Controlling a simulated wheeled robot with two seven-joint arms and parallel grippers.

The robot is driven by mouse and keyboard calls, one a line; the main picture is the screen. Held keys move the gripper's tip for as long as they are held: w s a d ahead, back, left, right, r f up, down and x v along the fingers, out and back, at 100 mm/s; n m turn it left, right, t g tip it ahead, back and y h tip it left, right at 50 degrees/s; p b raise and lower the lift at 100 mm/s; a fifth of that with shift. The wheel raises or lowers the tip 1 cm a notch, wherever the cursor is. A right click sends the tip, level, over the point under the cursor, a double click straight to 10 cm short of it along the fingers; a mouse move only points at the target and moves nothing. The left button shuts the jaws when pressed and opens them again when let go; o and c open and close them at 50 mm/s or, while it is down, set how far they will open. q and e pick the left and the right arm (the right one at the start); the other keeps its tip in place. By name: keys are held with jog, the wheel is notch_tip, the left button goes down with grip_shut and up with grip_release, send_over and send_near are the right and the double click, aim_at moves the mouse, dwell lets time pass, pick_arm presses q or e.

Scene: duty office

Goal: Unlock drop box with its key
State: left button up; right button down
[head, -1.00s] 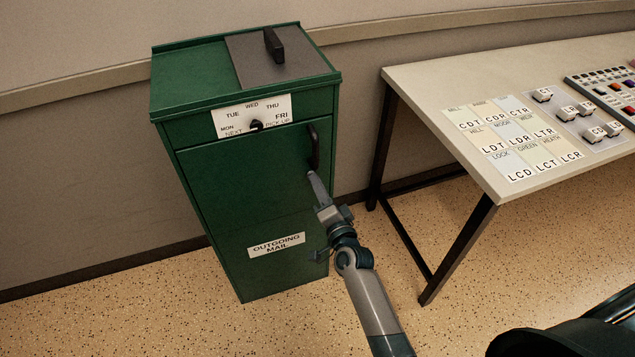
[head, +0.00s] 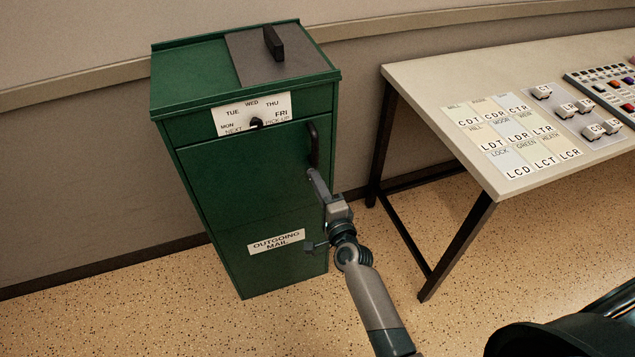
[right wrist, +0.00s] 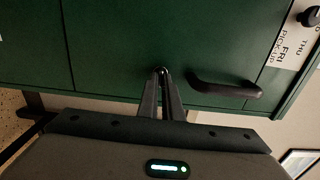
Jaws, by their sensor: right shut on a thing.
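The green drop box (head: 215,195) stands upright against the wall, with a black door handle (head: 314,146) at the right of its front. It also fills the right wrist view (right wrist: 110,40). My right gripper (head: 311,172) reaches the door just below the handle. In the right wrist view its fingers (right wrist: 162,80) are closed together on a small thing, apparently the key, at the door face. The key is almost wholly hidden between the fingertips, and I cannot tell how deep it sits in a lock. The door looks shut. My left gripper is not in view.
A day dial plate (head: 252,114) is above the door, and a grey lid with a black handle (head: 273,44) is on top. A table (head: 440,88) with label cards and a control panel stands to the right. The floor (head: 130,300) in front is clear.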

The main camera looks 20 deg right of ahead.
jog(key=c, duration=1.9)
grip_release()
jog(key=shift+c, duration=0.2)
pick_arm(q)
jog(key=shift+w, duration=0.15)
